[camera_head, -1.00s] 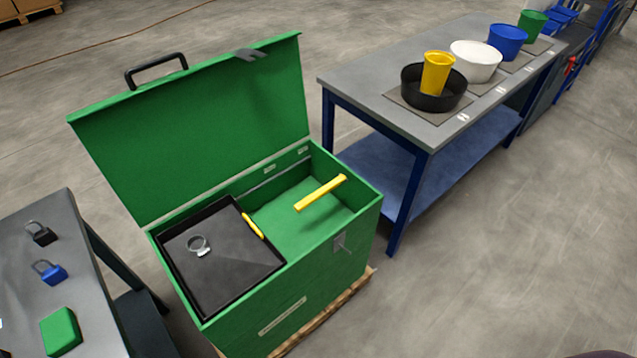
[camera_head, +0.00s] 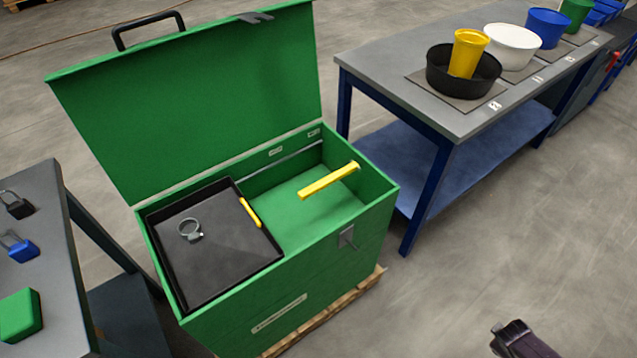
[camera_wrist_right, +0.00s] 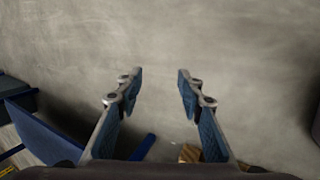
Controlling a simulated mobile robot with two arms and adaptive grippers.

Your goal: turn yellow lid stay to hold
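The yellow lid stay (camera_head: 329,181) is a short bar at the right end of the green box (camera_head: 290,300), slanting over the open compartment. The green lid (camera_head: 190,100) stands raised at the back, with a black handle on its top edge. My right gripper (camera_wrist_right: 157,85) is open and empty in the right wrist view, with bare floor beyond its fingers. In the head view a dark part of my right arm (camera_head: 520,340) shows at the bottom right, well apart from the box. My left gripper is not in view.
A black tray (camera_head: 225,265) holding a ring clamp (camera_head: 190,230) fills the box's left part. A bench with buckets (camera_head: 400,105) stands behind right. A table with padlocks (camera_head: 45,190) is at left. The floor at right is clear.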

